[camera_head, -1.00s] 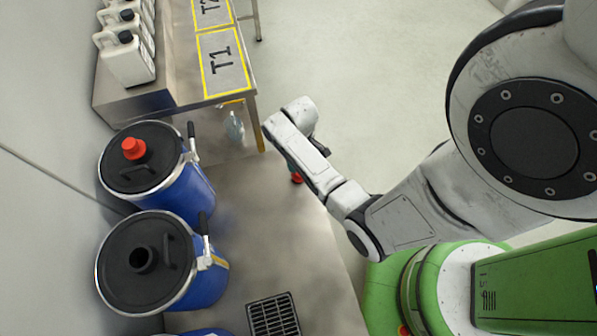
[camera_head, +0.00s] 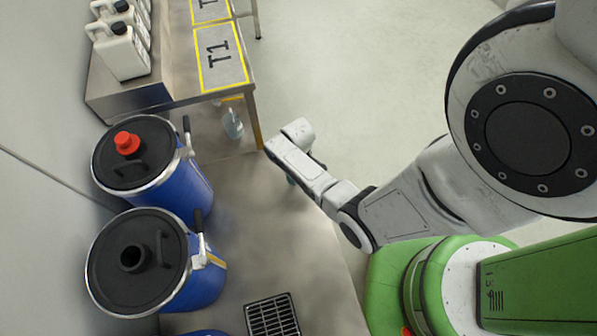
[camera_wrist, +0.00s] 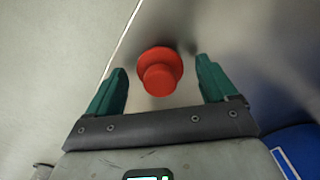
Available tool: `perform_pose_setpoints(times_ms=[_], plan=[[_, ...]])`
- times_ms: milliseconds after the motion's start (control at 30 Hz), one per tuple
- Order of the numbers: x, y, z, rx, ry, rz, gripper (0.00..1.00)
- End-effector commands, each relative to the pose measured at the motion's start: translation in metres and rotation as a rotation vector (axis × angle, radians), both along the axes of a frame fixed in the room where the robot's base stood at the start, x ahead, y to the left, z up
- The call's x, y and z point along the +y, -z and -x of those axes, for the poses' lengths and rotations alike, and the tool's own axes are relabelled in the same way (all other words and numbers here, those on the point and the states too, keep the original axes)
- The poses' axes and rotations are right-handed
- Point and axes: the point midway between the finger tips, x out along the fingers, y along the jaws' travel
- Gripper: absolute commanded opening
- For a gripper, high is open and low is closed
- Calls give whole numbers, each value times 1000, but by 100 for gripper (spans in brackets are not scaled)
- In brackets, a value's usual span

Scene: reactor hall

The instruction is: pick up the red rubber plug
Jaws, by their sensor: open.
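In the wrist view a red rubber plug (camera_wrist: 161,72), a wide flange with a narrower knob, shows against the grey floor, near a pale edge line. My gripper (camera_wrist: 161,76) is open, with one teal finger on each side of the plug. Gaps show between plug and fingers; I cannot tell whether it is between the tips or beyond them. Another red plug (camera_head: 126,142) sits on the far blue drum's black lid.
The far blue drum (camera_head: 186,192) and a near blue drum (camera_head: 205,285) with an open lid hole (camera_head: 134,258) stand left. A steel table (camera_head: 175,88) bears white canisters (camera_head: 122,52). A clear bottle (camera_head: 232,122) is by its leg. A floor grate (camera_head: 272,317) lies at the bottom.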

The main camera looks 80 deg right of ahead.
Motion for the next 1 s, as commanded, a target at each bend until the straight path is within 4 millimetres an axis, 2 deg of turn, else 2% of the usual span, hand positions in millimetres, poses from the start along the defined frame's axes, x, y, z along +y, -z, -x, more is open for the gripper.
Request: perform_pose_setpoints(times_ms=[100,733,1000], plan=[[0,-1,0,0,0,0,85],[0,-1,0,0,0,0,25],[0,-2,0,-1,0,0,25]])
